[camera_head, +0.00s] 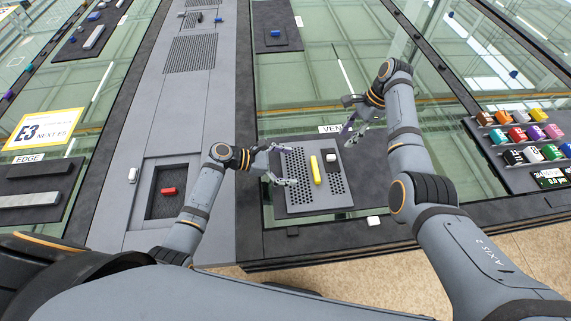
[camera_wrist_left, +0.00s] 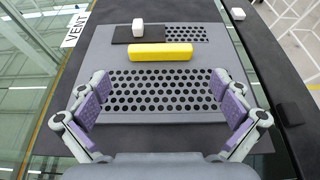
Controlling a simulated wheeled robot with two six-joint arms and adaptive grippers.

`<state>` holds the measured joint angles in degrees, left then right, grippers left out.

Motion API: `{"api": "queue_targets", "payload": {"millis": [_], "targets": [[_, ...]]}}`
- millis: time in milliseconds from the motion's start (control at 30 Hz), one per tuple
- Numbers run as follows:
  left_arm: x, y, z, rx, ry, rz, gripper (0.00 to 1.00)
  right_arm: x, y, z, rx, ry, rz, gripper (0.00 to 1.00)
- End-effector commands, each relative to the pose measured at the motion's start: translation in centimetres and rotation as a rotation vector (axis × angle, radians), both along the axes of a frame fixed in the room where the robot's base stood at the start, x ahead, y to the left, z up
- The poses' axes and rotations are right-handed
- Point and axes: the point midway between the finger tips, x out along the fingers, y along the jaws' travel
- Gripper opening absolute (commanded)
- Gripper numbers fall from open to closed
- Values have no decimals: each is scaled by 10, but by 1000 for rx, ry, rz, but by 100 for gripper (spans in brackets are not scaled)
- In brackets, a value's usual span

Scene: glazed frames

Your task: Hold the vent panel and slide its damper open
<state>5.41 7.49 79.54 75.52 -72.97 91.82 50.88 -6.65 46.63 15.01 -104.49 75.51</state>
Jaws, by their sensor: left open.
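The grey perforated vent panel (camera_head: 335,186) lies on the dark frame beside the VENT label; it also shows in the left wrist view (camera_wrist_left: 101,58). A yellow bar handle (camera_head: 316,170) stands on it, also in the left wrist view (camera_wrist_left: 163,52). Beyond the handle, a white knob (camera_head: 331,157) sits on a black damper plate (camera_wrist_left: 125,37), with some holes bare at its right. My left gripper (camera_head: 279,166) is open and empty at the panel's left side, its fingers (camera_wrist_left: 162,103) apart and short of the handle. My right gripper (camera_head: 348,134) hangs near the VENT label, apart from the knob; its opening is unclear.
A small white block (camera_head: 374,220) sits on the dark frame by the panel's near right corner. Colored blocks stand on a rack (camera_head: 487,138) at right. A recess with a red block (camera_head: 168,190) lies at left. Glass surrounds the panel's far side.

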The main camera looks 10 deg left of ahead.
Motion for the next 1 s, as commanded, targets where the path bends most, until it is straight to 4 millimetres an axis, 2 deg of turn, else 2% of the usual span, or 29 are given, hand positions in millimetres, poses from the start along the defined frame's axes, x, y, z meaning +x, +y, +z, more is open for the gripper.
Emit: {"api": "queue_targets", "payload": {"millis": [200, 400, 533, 800, 1000], "targets": [[13, -41, -16, -3, -1, -1, 100, 0, 0, 0, 0, 0, 0, 38], [22, -68, -28, -1, -1, -1, 100, 0, 0, 0, 0, 0, 0, 38], [24, -75, -32, 2, -2, -2, 100, 0, 0, 0, 0, 0, 0, 38], [24, -76, -33, 3, -2, -1, 100, 0, 0, 0, 0, 0, 0, 38], [24, -76, -33, 2, -2, -2, 73, 0, 0, 0, 0, 0, 0, 38]]}}
